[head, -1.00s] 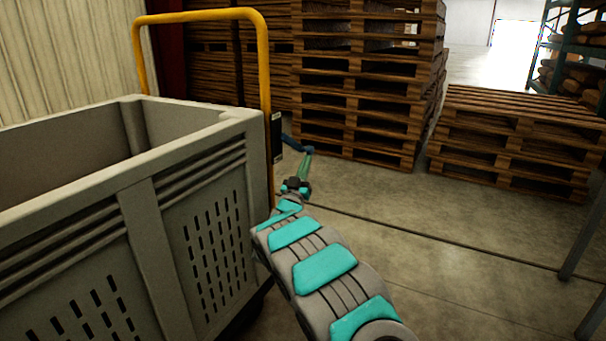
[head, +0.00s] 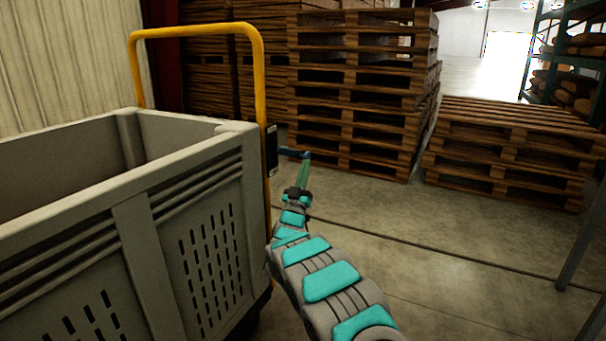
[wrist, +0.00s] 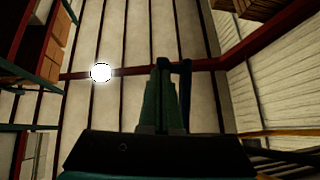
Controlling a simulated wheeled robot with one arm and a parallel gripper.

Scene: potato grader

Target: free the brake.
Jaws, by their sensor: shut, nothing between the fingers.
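A grey slatted crate cart (head: 133,228) with a yellow push handle (head: 262,85) fills the left of the head view. A dark panel (head: 271,150) sits on the handle's right post. A thin dark-blue bar (head: 291,152), seemingly the brake lever, sticks out to the right from beside it, nearly level. My gripper (head: 306,160) points upward, its green tip at the bar's right end; whether they touch is unclear. In the wrist view my gripper (wrist: 163,75) is shut and empty. A dark upright bar (wrist: 187,95) shows close to its right; I cannot tell what it is.
Stacked wooden pallets (head: 360,95) stand behind the handle, with a lower stack (head: 505,150) to their right. Shelving (head: 565,55) stands at the far right.

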